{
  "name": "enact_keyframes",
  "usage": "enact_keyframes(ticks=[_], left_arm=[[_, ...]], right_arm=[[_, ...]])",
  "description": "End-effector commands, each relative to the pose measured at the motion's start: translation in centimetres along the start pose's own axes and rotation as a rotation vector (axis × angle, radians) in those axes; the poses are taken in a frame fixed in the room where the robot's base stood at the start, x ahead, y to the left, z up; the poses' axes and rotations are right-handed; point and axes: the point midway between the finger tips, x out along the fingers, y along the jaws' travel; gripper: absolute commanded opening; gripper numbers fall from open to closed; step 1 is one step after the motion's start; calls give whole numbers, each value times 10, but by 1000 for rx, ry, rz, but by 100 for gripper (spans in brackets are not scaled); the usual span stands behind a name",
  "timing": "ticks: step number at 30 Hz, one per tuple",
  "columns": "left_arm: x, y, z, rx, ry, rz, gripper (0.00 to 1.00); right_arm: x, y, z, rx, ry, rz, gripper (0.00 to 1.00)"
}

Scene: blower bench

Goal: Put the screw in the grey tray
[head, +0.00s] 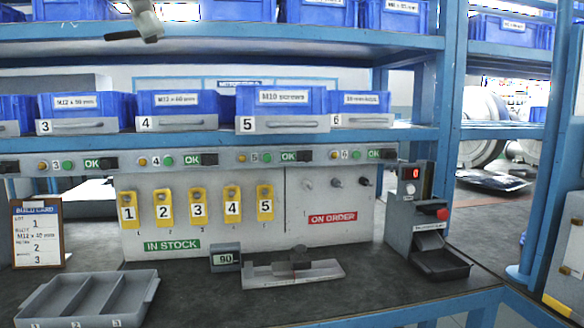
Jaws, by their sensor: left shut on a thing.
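My left gripper (138,31) is high at the top left, in front of the upper shelf and well above the bench. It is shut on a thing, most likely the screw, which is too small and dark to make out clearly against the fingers. The grey tray (60,289) lies on the bench at the lower left, far below the gripper. It has several compartments, with 2 and 3 marked on its front edge, and those I can see look empty. My right gripper is not in view.
Blue bins (180,108) with screw labels line the shelf. Yellow numbered tags (198,209) hang on the back panel. A build card (38,232) stands behind the tray. A grey fixture (292,272), a small display (226,257) and a button station (428,235) stand to the right.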

Motion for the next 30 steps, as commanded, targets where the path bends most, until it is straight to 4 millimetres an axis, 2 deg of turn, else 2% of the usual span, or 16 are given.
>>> enact_keyframes(ticks=[5, 11, 14, 17, 21, 26, 27, 30], left_arm=[[34, 19, -7, 95, 2, -45, 0], [90, 44, -21, 267, 2, -121, 0], [131, 58, -32, 394, 2, -178, 0], [181, 70, -50, 558, 1, -249, 0], [257, 80, -80, 834, 0, -363, 0], [343, 75, -122, 1167, -1, -500, 0], [363, 71, -133, 1250, -1, -534, 0], [407, 59, -160, 1445, -3, -613, 0]], right_arm=[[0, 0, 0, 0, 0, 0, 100], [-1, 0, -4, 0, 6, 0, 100], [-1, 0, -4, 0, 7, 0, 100], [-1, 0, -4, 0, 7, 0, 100], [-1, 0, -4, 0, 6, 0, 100], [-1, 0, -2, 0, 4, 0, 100], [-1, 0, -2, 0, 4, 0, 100], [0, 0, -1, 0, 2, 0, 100]])
